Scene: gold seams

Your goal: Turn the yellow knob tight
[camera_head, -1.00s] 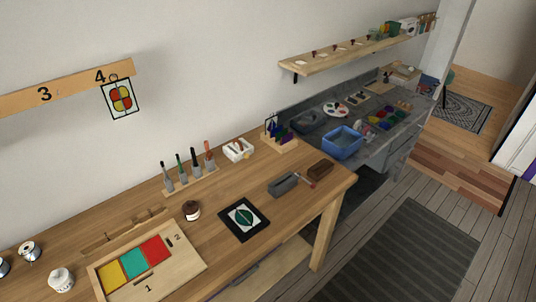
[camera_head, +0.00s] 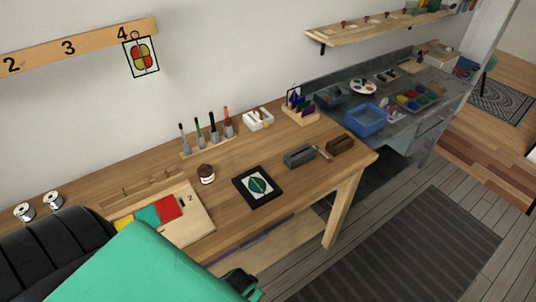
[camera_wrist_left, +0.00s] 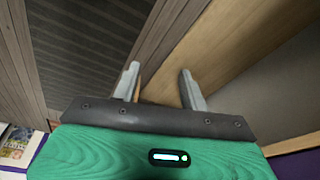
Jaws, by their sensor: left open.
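No yellow knob can be made out in either view. My left gripper (camera_wrist_left: 160,82) is open and empty in the left wrist view, its two grey fingers apart over wood boards and the floor. In the head view my green left hand and black forearm come in at the bottom left, in front of the workbench (camera_head: 225,218). They cover part of the tray with coloured panes (camera_head: 200,222). My right gripper is in neither view.
A blue bin (camera_head: 365,119) is on the grey counter. Open floor with a dark mat (camera_head: 400,250) lies at right.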

